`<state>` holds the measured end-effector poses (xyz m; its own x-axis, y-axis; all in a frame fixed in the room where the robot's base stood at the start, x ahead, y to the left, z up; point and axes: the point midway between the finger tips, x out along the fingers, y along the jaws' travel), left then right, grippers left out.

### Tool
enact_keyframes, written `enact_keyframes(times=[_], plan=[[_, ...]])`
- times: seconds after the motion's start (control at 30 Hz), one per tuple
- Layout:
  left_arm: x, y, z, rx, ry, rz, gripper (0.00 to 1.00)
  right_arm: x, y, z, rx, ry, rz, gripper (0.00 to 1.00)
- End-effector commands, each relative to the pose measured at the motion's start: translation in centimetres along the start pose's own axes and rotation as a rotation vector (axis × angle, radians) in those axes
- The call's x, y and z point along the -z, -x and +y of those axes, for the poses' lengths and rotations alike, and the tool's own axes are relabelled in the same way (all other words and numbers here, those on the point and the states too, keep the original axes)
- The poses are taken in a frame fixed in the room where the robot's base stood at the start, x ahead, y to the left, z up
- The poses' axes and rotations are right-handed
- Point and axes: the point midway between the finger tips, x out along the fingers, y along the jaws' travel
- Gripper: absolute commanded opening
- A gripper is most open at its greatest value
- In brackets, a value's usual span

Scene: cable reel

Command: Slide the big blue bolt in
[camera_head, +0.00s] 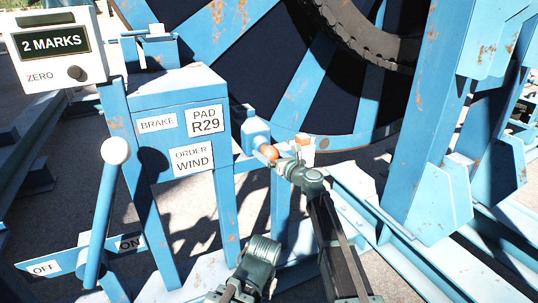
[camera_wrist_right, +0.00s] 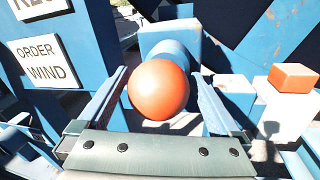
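The big blue bolt (camera_wrist_right: 172,52) ends in a round orange knob (camera_wrist_right: 158,90) facing the right wrist camera. Behind it is a blue block (camera_wrist_right: 170,32). In the head view the orange knob (camera_head: 269,153) sits right of the brake post, low in front of the reel. My right gripper (camera_head: 279,160) is at the knob. In the right wrist view its fingers (camera_wrist_right: 160,78) stand apart on either side of the knob, with narrow gaps visible. The bolt's far end is hidden. My left gripper cannot be made out in the head view.
A blue post with BRAKE, PAD R29 and ORDER WIND labels (camera_head: 193,160) stands left of the bolt. A white-knobbed lever (camera_head: 117,151) is by an OFF/ON plate (camera_head: 73,258). A small orange block (camera_wrist_right: 292,77) sits right of the knob. The large reel (camera_head: 290,75) fills the back.

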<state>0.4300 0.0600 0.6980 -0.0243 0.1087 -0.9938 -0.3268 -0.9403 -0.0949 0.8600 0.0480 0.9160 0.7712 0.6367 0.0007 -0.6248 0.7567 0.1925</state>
Motion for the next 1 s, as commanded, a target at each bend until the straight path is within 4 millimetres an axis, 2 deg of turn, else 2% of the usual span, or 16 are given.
enact_keyframes(times=[0.13,0.23,0.5,0.7,0.83,1.0], plan=[[0.0,0.0,0.0,0.000,0.000,0.000,0.00,0.0,0.6,0.1,0.000,0.000,0.000,1.00],[0.0,0.0,0.0,0.000,0.000,0.000,0.00,0.1,2.0,0.1,0.001,0.000,0.000,1.00],[0.0,0.0,0.0,0.000,0.000,0.000,0.00,0.1,8.0,0.2,0.002,0.000,0.000,1.00],[0.0,0.0,0.0,0.000,0.000,0.000,0.00,0.1,11.5,0.2,0.001,0.000,0.000,1.00],[0.0,0.0,0.0,0.000,0.000,0.000,0.00,0.0,12.9,0.1,0.001,0.000,0.000,1.00],[0.0,0.0,0.0,0.000,0.000,0.000,0.00,0.0,13.7,0.0,0.000,0.000,0.000,1.00]])
